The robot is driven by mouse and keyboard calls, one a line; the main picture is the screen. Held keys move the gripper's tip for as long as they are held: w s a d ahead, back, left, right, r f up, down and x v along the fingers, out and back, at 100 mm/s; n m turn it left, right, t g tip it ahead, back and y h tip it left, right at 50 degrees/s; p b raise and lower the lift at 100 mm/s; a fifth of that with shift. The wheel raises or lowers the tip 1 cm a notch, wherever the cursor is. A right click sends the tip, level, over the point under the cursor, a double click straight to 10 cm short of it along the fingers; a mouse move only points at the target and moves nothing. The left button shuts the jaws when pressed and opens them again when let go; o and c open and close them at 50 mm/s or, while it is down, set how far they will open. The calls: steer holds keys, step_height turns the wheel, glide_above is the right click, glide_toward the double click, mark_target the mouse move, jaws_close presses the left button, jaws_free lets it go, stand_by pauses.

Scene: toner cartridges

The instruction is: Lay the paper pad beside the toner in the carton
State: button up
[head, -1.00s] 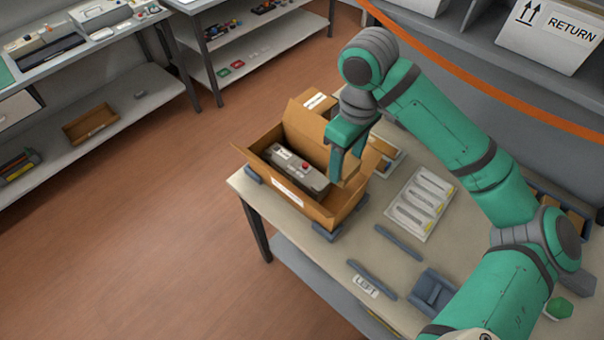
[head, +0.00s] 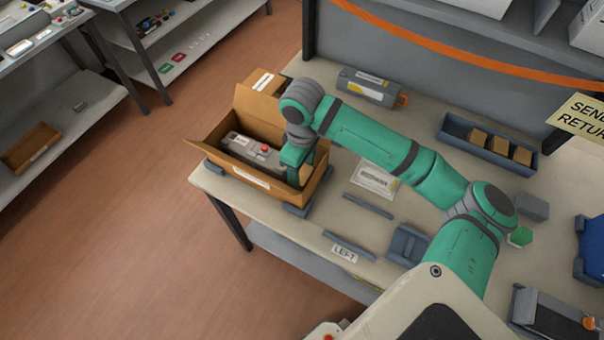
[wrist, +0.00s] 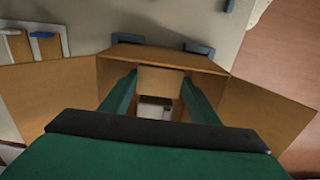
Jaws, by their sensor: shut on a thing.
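The open carton (head: 223,168) stands at the near left corner of the bench. My gripper (head: 294,178) reaches down into the right part of the carton, beside the toner. In the wrist view my gripper (wrist: 161,85) is shut on a brown paper pad (wrist: 160,78) between its fingers, inside the carton walls (wrist: 168,54). The pad is hidden in the head view. I cannot tell whether it touches the carton floor.
The carton flaps (wrist: 45,95) stand open around my gripper. Blue-grey corner stops (head: 297,210) sit by the carton. A second cartridge (head: 370,87), a white packet (head: 374,180) and a tray of brown blocks (head: 488,150) are on the bench.

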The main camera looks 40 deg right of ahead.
mark_target(303, 173)
step_height(303, 173, down, 3)
steer(key=shift+s, duration=0.1)
steer(key=shift+f, duration=0.1)
steer(key=o, duration=1.1)
step_height(303, 173, up, 12)
steer(key=shift+r, duration=0.2)
